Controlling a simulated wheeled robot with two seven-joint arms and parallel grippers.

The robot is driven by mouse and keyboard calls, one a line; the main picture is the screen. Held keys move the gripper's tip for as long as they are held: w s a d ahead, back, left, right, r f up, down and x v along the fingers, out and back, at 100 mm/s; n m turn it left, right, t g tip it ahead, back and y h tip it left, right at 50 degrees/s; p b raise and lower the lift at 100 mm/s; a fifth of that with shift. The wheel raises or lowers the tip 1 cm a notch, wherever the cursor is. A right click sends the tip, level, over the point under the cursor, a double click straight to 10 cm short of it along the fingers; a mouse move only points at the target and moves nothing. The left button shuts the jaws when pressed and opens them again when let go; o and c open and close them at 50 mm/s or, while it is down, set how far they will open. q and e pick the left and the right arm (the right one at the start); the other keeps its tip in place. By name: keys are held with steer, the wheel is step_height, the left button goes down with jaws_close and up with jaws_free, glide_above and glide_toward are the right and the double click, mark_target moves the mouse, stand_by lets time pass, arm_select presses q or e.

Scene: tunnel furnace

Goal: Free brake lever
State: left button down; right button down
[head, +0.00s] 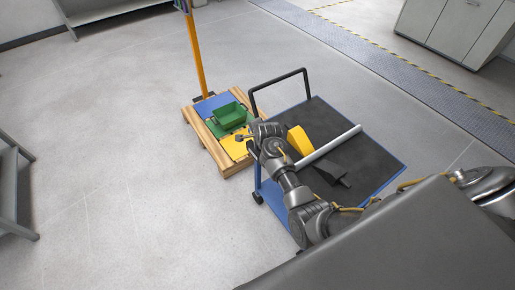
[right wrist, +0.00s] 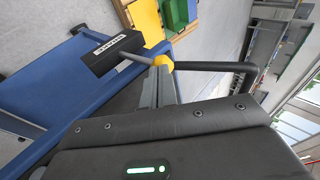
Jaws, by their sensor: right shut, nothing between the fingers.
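In the right wrist view the brake lever is a grey rod with a yellow knob (right wrist: 162,62). The rod comes out of a black labelled block (right wrist: 104,54) on the blue frame of the cart (right wrist: 45,90). My right gripper (right wrist: 165,74) is shut and empty, its grey fingertips at the knob; whether they touch it I cannot tell. In the head view my right arm reaches over the cart's near left side (head: 277,214), with the hand close to the black handle (head: 278,80). The lever is not clear there. My left gripper is out of view.
The cart's black deck (head: 365,165) carries a yellow wedge (head: 299,140), a dark wedge (head: 330,172) and a pale bar (head: 332,144). Floor at left is clear.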

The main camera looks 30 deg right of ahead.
steer(key=w+g, duration=0.1)
steer(key=w, duration=0.1)
steer(key=shift+w+f+b, duration=0.1)
steer(key=shift+w+b, duration=0.2)
steer(key=shift+b, duration=0.05)
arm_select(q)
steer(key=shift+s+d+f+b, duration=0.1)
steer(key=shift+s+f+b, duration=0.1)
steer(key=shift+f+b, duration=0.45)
arm_select(e)
steer(key=shift+w+a+f, duration=0.1)
steer(key=shift+w+a, duration=0.05)
steer(key=shift+w, duration=0.4)
steer(key=shift+w+a+f, duration=0.1)
steer(key=shift+w, duration=0.45)
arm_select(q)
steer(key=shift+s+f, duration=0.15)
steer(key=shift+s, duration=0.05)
arm_select(e)
steer(key=shift+w+r, duration=0.1)
